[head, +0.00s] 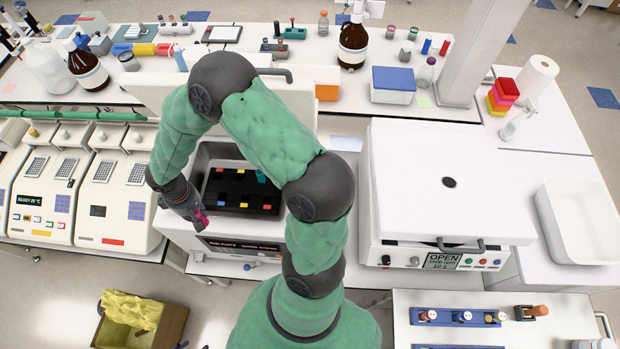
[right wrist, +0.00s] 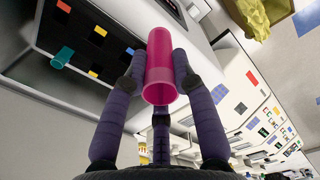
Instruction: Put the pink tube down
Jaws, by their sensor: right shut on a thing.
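My right gripper (head: 193,211) is shut on the pink tube (head: 204,219) at the front left edge of a white machine. The right wrist view shows the pink tube (right wrist: 159,66) between the purple fingers, its round end toward the camera. The machine's open well holds a black block (head: 225,200) with red, yellow and blue squares. A teal tube (head: 262,176) stands in the block; it also shows in the right wrist view (right wrist: 62,57). The pink tube is apart from the block. My arm hides part of the block's right side. My left gripper is not in view.
White thermal cyclers (head: 118,205) stand to the left. A large white machine (head: 440,185) with an "OPEN" display stands to the right. A blue rack (head: 455,317) with several tubes is on the front right bench. A bin (head: 168,328) with a yellow bag stands on the floor.

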